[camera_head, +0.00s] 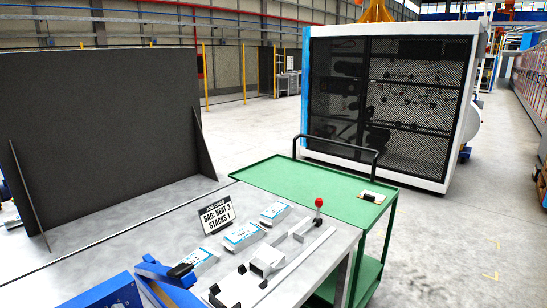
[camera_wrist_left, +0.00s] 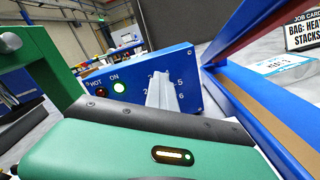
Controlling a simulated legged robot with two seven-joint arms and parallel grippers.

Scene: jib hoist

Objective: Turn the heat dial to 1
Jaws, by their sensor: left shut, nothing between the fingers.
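In the head view, part of a blue box (camera_head: 112,292) shows at the bottom edge. Neither gripper is clearly seen there.
A blue lever arm (camera_head: 166,272) with a black handle stands beside the box. The job card (camera_head: 216,214) reads "BAG: HEAT 3 STACKS 1". Labelled packs (camera_head: 242,234), a red-knobbed lever (camera_head: 318,203) and metal fittings lie on the grey table. A green cart (camera_head: 300,183) stands behind.

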